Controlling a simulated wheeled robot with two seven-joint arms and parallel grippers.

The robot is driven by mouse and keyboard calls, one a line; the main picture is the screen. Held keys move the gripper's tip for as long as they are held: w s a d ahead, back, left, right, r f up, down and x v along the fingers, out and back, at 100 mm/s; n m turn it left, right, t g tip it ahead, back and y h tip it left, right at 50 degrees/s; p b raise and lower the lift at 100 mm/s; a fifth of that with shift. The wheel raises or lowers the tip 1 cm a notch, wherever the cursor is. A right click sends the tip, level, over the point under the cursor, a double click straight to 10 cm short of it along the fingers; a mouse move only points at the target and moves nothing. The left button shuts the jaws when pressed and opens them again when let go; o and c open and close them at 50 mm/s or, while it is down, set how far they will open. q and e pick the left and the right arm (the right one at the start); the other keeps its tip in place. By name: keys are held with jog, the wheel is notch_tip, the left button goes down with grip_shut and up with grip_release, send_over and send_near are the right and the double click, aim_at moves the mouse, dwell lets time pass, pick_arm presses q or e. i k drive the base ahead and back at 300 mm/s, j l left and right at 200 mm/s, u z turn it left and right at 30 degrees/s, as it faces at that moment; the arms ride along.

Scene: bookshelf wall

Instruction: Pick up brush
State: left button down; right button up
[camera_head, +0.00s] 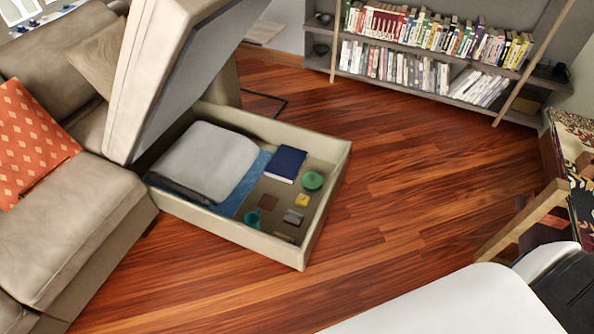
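I cannot make out a brush for certain. The open storage box (325,190) under the raised sofa seat holds several small items. A thin brownish item (285,238) lies by its front wall, too small to identify. Near it are a grey block (293,217), a teal item (252,219), a brown square (268,202), a yellow block (302,200) and a green round item (312,180). A dark blue book (285,164) lies at the back beside a pale cushion (205,160) on a blue cloth. Neither of my grippers is in view.
The raised seat lid (165,75) stands over the box's left side. The beige sofa (70,220) fills the left. A bookshelf (420,80) stands at the back, and wooden-framed furniture (520,222) at the right. The wooden floor (400,190) between is clear.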

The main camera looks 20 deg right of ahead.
aim_at(275, 234)
jog(key=z, duration=0.55)
jog(key=i+l+u, duration=0.35)
jog(key=i+l, duration=0.2)
jog(key=l, duration=0.25)
jog(key=i+l+u, duration=0.2)
jog(key=l, duration=0.25)
jog(key=i, duration=0.05)
